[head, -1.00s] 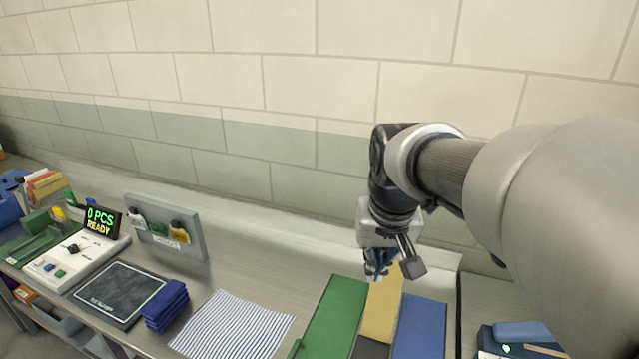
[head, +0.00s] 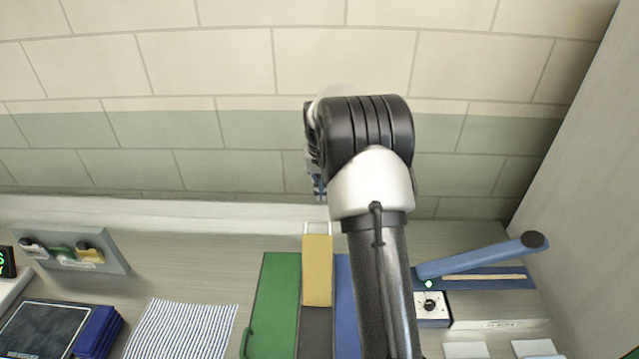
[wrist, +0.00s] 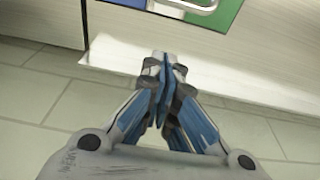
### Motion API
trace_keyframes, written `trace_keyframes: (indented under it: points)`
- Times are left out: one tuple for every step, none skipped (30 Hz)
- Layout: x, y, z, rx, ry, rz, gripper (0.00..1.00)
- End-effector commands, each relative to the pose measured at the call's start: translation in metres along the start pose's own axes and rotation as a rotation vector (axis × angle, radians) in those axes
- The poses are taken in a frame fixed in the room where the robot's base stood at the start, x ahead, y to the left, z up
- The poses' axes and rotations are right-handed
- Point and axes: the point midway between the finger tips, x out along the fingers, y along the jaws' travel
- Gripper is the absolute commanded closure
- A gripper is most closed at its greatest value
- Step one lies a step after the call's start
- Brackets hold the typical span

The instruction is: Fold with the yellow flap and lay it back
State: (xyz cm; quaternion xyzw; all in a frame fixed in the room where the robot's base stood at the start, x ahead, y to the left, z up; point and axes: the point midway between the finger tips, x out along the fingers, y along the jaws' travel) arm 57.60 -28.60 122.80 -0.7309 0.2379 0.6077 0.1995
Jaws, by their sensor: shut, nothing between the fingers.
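The folding board lies on the bench with a green panel (head: 277,300) on the left, a blue panel (head: 345,300) on the right and a dark grey panel (head: 316,335) between them. The yellow flap (head: 317,272) lies flat at the far end of the middle strip, a pale wire handle (head: 316,228) at its far edge. My gripper (wrist: 165,65) is shut and empty, apart from the handle, beyond the board's far edge. In the head view my arm hides most of it and part of the blue panel. The wrist view shows the handle (wrist: 190,6) and green panel (wrist: 222,14).
A striped cloth (head: 180,330) lies left of the board, with dark blue folded cloths (head: 98,332) beside it. A sealer with a raised blue arm (head: 475,260) stands at the right. The tiled wall (head: 240,130) is close behind the bench; a grey panel (head: 590,200) bounds the right.

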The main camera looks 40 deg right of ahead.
Motion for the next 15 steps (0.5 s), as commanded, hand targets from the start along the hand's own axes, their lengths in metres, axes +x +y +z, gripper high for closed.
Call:
trace_keyframes:
  points:
    - [0.014,0.0,0.001,0.0,-0.005,0.001,1.0]
    - [0.02,0.0,0.001,0.0,-0.004,0.001,1.0]
    - [0.029,0.0,0.002,0.0,-0.005,0.001,1.0]
    - [0.036,0.0,0.001,0.0,-0.004,0.001,1.0]
    - [0.042,0.0,0.001,0.0,-0.004,0.001,1.0]
    - [0.051,0.0,0.002,0.0,-0.005,0.001,1.0]
    - [0.057,0.0,0.001,0.0,-0.004,0.001,1.0]
    - [0.055,0.0,0.004,0.0,-0.001,0.0,1.0]
    - [0.049,0.0,0.01,0.0,0.0,0.0,1.0]
    - [0.048,0.0,0.014,0.0,0.0,0.0,1.0]
    - [0.046,0.0,0.017,0.0,0.001,0.0,1.0]
    - [0.045,0.0,0.022,0.0,0.0,0.0,1.0]
    - [0.044,0.0,0.025,0.0,0.0,0.0,1.0]
    - [0.043,-0.001,0.027,0.0,0.001,0.0,1.0]
    - [0.043,-0.001,0.031,0.0,0.0,0.0,1.0]
